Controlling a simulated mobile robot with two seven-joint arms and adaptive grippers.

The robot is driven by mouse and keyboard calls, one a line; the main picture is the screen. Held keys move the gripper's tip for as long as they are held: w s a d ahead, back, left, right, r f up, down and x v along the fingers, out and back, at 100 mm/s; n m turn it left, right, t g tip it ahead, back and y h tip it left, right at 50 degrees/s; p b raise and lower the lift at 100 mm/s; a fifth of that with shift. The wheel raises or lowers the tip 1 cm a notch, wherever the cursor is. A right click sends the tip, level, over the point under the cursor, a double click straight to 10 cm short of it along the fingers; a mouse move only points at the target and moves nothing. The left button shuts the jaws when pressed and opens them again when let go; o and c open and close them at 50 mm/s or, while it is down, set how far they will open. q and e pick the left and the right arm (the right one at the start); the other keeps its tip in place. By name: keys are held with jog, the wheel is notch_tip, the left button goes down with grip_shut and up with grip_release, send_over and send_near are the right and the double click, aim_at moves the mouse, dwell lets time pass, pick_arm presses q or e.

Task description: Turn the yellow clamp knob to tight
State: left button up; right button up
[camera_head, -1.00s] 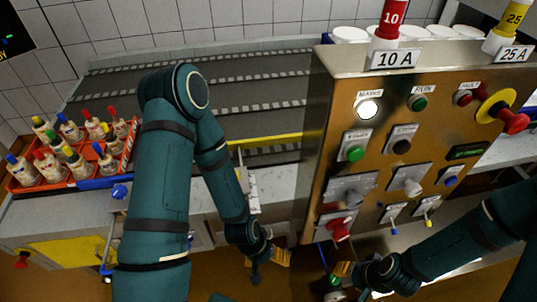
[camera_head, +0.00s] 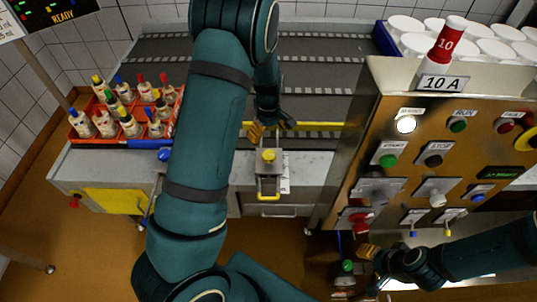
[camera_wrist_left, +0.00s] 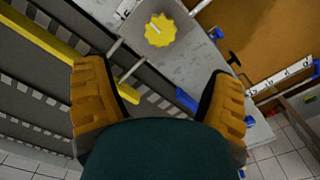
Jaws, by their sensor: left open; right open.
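The yellow clamp knob (camera_head: 268,156) sits on top of a grey metal clamp at the front of the worktop, left of the control panel. In the left wrist view the knob (camera_wrist_left: 160,30) is a yellow toothed disc with a pale pointer line, at the top centre. My left gripper (camera_head: 268,131) is open and empty, close to the knob on its far side. In the left wrist view its two orange-padded fingers (camera_wrist_left: 160,80) stand wide apart, with the knob beyond their tips and not between them. My right gripper (camera_head: 367,265) is open below the panel, partly hidden.
The control panel (camera_head: 440,100) with several buttons and switches stands at the right. A red crate (camera_head: 75,123) of bottles stands at the left. A yellow bar (camera_head: 318,126) runs along the conveyor edge behind the clamp. A yellow handle (camera_head: 268,198) hangs at the clamp's front.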

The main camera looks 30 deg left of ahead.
aim_at(268, 154)
pick_arm(q)
notch_tip(268, 154, down, 11)
jog(key=shift+f+b, duration=0.2)
jog(key=shift+b, duration=0.4)
jog(key=c, duration=1.2)
